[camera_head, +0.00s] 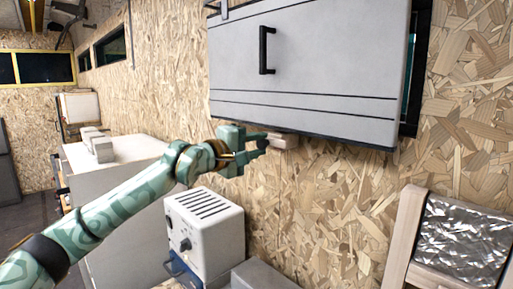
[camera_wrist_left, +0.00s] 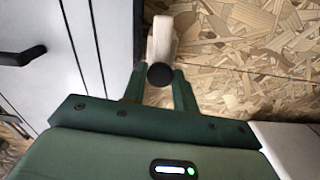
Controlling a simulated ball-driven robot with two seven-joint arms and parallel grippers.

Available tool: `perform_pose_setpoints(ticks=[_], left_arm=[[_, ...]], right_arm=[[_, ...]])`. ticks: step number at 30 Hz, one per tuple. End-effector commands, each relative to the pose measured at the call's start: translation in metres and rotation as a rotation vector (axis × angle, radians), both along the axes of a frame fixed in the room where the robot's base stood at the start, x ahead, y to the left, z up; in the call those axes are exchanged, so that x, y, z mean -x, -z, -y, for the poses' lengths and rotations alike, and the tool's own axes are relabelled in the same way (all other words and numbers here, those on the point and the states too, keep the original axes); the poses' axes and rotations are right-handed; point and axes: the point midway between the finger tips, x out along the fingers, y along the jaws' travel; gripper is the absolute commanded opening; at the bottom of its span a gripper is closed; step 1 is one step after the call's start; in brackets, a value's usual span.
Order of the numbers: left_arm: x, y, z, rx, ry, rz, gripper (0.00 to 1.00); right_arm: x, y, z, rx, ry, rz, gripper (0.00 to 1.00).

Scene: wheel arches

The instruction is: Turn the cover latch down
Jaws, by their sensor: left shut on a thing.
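The grey cover (camera_head: 310,65) with a black handle stands shut on the chipboard wall. The cover latch (camera_head: 284,141) is a small pale wooden piece just under the cover's lower edge. In the left wrist view the latch (camera_wrist_left: 164,38) shows as a pale bar with a round dark end near the fingers. My left gripper (camera_head: 262,144) reaches it from the left and is shut on it. Its fingers (camera_wrist_left: 158,92) lie on either side of the dark end in the wrist view; the exact contact is hard to see. My right gripper is in no view.
A white box with vents and a knob (camera_head: 205,228) stands below my left arm. A wooden frame with a crinkled silver panel (camera_head: 463,242) is at the lower right. The wall right below the cover is clear.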

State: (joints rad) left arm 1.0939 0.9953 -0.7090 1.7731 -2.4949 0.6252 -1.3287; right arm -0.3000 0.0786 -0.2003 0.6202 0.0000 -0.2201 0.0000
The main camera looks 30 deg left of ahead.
Motion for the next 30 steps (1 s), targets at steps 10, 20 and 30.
perform_pose_setpoints(ticks=[10,20,30], left_arm=[[-0.0001,0.0026,0.0006,-0.068,0.001,0.018,0.06],[-0.0001,0.0030,0.0008,-0.070,0.001,0.018,0.06],[0.0000,0.0017,0.0005,-0.069,0.001,0.021,0.51]], right_arm=[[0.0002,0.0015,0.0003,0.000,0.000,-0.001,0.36],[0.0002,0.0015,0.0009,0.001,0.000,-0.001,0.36],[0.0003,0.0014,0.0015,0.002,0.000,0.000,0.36]])
